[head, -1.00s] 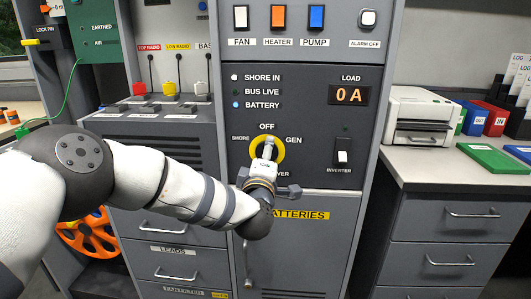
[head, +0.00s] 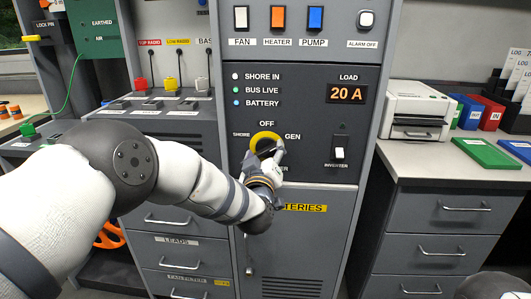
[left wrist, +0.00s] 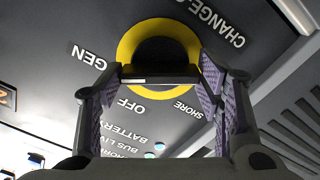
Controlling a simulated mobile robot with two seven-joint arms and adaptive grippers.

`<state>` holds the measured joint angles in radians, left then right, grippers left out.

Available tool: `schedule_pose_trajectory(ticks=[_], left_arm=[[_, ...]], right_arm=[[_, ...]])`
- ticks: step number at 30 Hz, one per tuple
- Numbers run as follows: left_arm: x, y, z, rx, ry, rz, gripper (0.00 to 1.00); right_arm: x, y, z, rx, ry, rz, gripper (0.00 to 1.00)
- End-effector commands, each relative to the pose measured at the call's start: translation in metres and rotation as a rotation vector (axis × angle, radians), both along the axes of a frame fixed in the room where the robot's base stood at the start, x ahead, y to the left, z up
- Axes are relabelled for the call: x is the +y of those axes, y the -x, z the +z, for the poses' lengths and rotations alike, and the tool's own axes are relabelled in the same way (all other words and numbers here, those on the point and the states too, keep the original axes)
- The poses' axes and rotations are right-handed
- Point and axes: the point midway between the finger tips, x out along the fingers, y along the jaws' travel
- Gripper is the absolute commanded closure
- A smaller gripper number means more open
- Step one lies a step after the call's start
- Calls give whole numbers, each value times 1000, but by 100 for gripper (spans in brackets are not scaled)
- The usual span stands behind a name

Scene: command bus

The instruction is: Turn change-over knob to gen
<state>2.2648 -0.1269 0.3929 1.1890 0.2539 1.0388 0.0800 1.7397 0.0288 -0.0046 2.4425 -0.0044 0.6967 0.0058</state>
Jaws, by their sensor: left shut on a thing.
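The change-over knob is a black knob (left wrist: 163,52) on a yellow ring (head: 265,137) on the grey panel. OFF is printed above it, SHORE to the left and GEN to the right in the head view. My left gripper (left wrist: 160,88) is shut on the knob, with a finger on each side of it. In the head view my left gripper (head: 270,157) covers the ring's lower part, with a fingertip on the side towards GEN. Exactly where the knob points is hard to tell. My right gripper is not in view.
The load display (head: 347,93) reads 20 A. The BUS LIVE lamp (head: 236,90) is green and the BATTERY lamp (head: 236,103) is blue. The inverter switch (head: 339,152) is right of the knob. A printer (head: 412,110) stands on the right counter.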

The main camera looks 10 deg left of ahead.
Motion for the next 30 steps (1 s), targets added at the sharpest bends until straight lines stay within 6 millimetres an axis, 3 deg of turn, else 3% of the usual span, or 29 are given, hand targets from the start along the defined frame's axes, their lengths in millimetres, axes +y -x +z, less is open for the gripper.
schedule_pose_trajectory(ticks=[21,22,24,30], left_arm=[[0,0,1,-1,-67,0,68],[0,0,1,-1,-67,0,36],[0,0,1,-1,-67,0,20],[0,0,0,0,-65,1,20]], right_arm=[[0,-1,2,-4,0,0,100],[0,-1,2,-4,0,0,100],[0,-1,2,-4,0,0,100],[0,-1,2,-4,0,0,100]])
